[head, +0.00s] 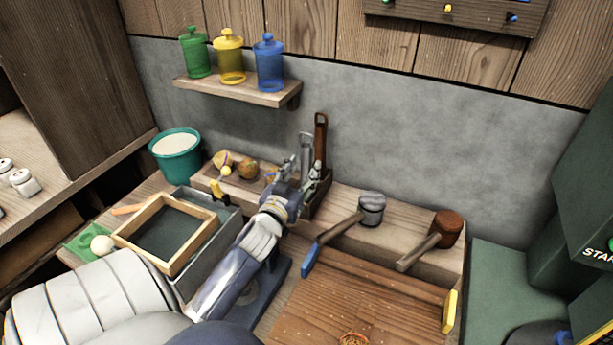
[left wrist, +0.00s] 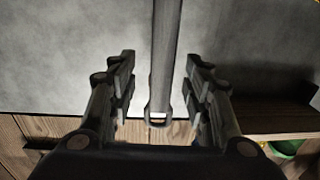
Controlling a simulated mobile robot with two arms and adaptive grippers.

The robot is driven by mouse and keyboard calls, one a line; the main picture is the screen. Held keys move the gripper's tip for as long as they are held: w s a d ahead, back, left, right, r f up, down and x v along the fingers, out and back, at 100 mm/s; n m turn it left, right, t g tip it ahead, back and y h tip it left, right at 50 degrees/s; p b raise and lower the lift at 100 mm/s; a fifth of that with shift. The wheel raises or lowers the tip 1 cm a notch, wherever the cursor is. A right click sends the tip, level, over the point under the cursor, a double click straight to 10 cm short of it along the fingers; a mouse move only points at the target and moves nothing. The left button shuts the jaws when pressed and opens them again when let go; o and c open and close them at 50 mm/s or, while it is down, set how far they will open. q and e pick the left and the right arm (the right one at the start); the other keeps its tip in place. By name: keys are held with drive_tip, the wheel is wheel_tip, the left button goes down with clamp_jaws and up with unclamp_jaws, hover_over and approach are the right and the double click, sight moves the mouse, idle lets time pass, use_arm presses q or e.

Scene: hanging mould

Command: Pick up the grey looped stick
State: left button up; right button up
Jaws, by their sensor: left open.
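The grey looped stick (head: 306,144) stands upright in a wooden holder by the back wall, next to a brown looped stick (head: 320,135). My left gripper (head: 303,171) is at the holder, in front of the grey stick, and hides its lower part. In the left wrist view, the grey looped stick (left wrist: 166,50) runs between the two open fingers of my left gripper (left wrist: 160,72), with its loop end low in the gap. A gap shows on each side, so the fingers look clear of it. My right gripper is not in view.
A mallet (head: 371,207) and a brown-headed hammer (head: 446,228) lie right of the holder. A wooden frame (head: 150,219) and a teal bucket (head: 176,156) are at left. A shelf (head: 240,91) with three jars is above. The wooden board (head: 365,290) in front is mostly clear.

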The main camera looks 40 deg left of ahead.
sight(305, 167)
use_arm(q)
drive_tip(key=x, duration=0.3)
drive_tip(key=shift+w+a+f, duration=0.15)
drive_tip(key=shift+w+f, duration=0.1)
drive_tip(key=shift+w, duration=0.05)
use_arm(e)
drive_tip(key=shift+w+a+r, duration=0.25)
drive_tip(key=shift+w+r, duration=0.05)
use_arm(q)
drive_tip(key=shift+c, duration=1.1)
clamp_jaws()
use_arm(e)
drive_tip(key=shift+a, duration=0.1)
use_arm(q)
drive_tip(key=shift+r, duration=0.1)
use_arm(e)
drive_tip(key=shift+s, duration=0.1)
